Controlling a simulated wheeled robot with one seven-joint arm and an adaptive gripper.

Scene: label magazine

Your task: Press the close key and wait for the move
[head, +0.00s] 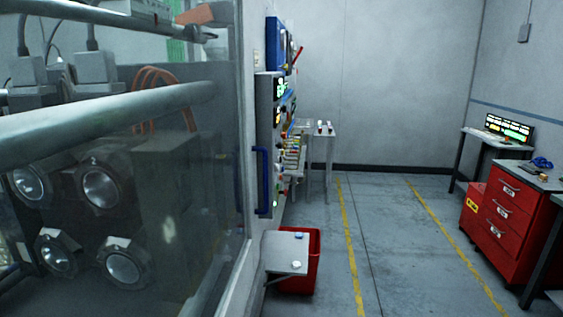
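A grey control panel (266,130) is on the machine's side wall, left of the picture's middle. I see it almost edge-on. It has lit green and amber displays and several small coloured keys or lamps along its face. The keys are too small and too slanted to read, so I cannot tell which one is the close key. My gripper does not show in this view.
A clear guard with machine parts (105,190) fills the left. A small grey shelf (285,253) and a red bin (316,262) stand below. A red drawer cabinet (500,215) is at right. The floor between is clear.

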